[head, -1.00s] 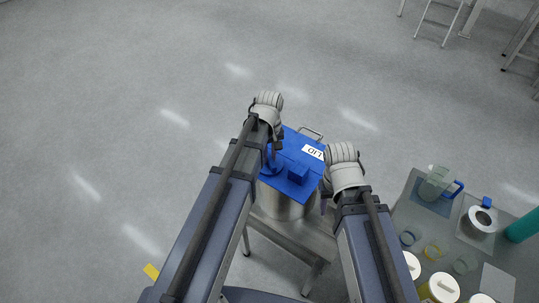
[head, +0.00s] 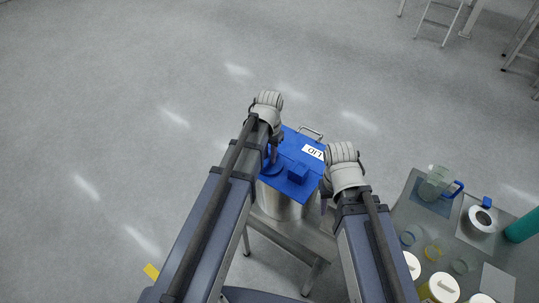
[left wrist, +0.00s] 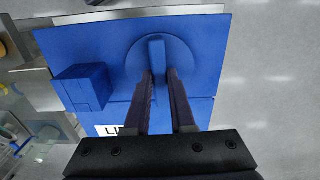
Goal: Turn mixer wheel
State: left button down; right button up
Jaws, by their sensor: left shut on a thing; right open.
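The mixer wheel is a round blue disc (left wrist: 180,45) with a raised blue handle (left wrist: 157,50), set on a blue lid. In the head view the wheel (head: 270,170) sits at the lid's left side, partly behind my left arm. My left gripper (left wrist: 161,72) is shut on the handle, one dark finger on each side of it; in the head view its fingers (head: 274,152) reach down to the wheel. My right gripper (head: 326,188) is open, beside the lid's right edge, mostly hidden by my right wrist.
The lid (head: 302,172), with a white LID label (head: 313,152) and a blue block (head: 298,173), covers a metal pot (head: 282,205) on a steel stand (head: 310,240). A grey table (head: 415,205) at right holds jugs, jars and a metal container. Floor at left is clear.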

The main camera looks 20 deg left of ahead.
pick_arm(q)
jog(key=m, duration=0.3)
jog(key=shift+m, duration=2)
jog(key=c, duration=0.8)
grip_release()
jog(key=shift+o, duration=0.2)
notch_tip(320, 180, up, 8)
jog(key=p, duration=0.8)
jog(key=shift+f, duration=0.15)
